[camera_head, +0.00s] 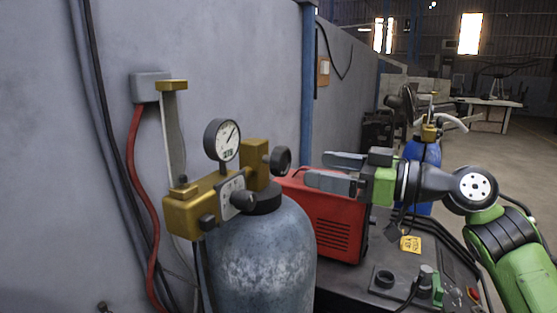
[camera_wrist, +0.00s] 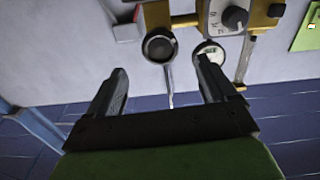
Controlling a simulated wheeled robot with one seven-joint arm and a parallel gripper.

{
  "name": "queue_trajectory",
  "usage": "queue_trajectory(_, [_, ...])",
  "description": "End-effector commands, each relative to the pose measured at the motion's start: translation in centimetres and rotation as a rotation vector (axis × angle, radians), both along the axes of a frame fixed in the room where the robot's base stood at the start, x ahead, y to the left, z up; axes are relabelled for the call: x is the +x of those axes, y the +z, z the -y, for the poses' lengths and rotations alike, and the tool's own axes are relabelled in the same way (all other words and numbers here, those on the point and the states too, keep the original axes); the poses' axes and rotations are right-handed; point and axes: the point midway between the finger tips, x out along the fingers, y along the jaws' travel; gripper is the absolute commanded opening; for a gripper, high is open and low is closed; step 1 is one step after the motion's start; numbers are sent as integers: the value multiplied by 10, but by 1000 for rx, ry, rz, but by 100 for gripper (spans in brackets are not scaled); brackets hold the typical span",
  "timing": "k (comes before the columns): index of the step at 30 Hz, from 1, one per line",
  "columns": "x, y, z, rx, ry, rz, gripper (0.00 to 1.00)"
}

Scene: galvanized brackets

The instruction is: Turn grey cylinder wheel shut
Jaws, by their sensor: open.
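The grey cylinder (camera_head: 262,255) stands upright at the wall in the head view. Its dark round wheel (camera_head: 281,160) is on the right end of the brass valve body. In the wrist view the wheel (camera_wrist: 160,46) faces me, roughly centred between the fingertips and a little beyond them. My gripper (camera_head: 315,170) is open and empty, just right of the wheel, with its two fingers pointing left at it. In the wrist view my gripper (camera_wrist: 161,68) shows its fingers spread wider than the wheel. I see no contact with the wheel.
A brass regulator (camera_head: 205,198) with a dark knob and a round gauge (camera_head: 222,140) adjoins the valve. A red machine (camera_head: 325,220) stands below my gripper on a dark cart (camera_head: 350,288). A blue cylinder (camera_head: 425,155) is behind my arm. A red hose (camera_head: 138,200) runs down the wall.

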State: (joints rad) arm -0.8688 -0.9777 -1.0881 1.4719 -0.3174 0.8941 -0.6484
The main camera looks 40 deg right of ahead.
Motion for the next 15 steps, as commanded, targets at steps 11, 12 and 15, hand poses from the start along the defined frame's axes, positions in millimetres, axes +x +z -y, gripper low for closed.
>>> queue_trajectory(11, [77, 2, -28, 0, 2, -1, 84])
queue_trajectory(12, [81, 1, -30, -2, 2, -2, 84])
queue_trajectory(15, [85, 1, -31, -1, 0, -1, 84])
